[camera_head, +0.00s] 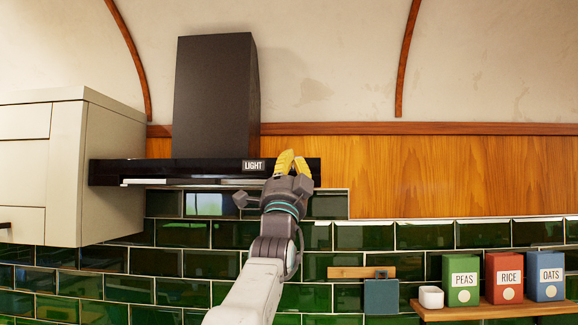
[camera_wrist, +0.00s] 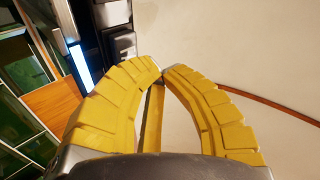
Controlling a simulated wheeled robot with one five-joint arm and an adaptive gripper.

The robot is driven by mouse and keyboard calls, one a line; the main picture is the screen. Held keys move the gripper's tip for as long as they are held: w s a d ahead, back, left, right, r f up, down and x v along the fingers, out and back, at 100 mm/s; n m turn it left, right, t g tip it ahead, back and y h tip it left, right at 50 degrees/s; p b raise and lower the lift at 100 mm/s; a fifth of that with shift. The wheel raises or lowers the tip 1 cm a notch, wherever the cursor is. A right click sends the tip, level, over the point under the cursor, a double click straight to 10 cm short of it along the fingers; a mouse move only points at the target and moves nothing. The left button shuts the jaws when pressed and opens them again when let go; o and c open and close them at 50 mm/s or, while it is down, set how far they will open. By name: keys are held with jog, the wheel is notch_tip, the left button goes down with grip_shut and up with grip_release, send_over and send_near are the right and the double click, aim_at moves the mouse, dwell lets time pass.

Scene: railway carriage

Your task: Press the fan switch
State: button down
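A black cooker hood (camera_head: 214,95) is on the wall, with a dark front strip (camera_head: 150,168) along its bottom. A LIGHT label (camera_head: 253,165) is on the right part of that strip. No fan label or fan switch can be read; my gripper covers part of the strip right of LIGHT. My gripper (camera_head: 291,156) has yellow fingers, pointing up in front of the strip's right end. In the wrist view the fingertips (camera_wrist: 161,72) meet with nothing between them. The hood's dark edge (camera_wrist: 118,42) shows beyond them at upper left; contact cannot be told.
A pale cabinet (camera_head: 112,170) hangs at the left. A shelf (camera_head: 480,311) at lower right holds tins of peas (camera_head: 461,280), rice (camera_head: 504,277) and oats (camera_head: 545,276), and a small white cup (camera_head: 431,297). The wood panel (camera_head: 450,175) right of the hood is bare.

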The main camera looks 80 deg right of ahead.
jog(key=shift+d, duration=0.35)
jog(key=shift+w+d+p, duration=0.1)
jog(key=shift+d+p, duration=0.4)
jog(key=shift+p, duration=0.05)
dwell(0.8)
jog(key=shift+a, duration=0.2)
jog(key=shift+a+b, duration=0.8)
jog(key=shift+b, duration=0.05)
jog(key=shift+s+a+b, duration=0.15)
jog(key=shift+a+b, duration=1)
jog(key=shift+a, duration=0.35)
jog(key=shift+s+a+b, duration=0.1)
jog(key=shift+a+b, duration=1.05)
jog(key=shift+a, duration=0.3)
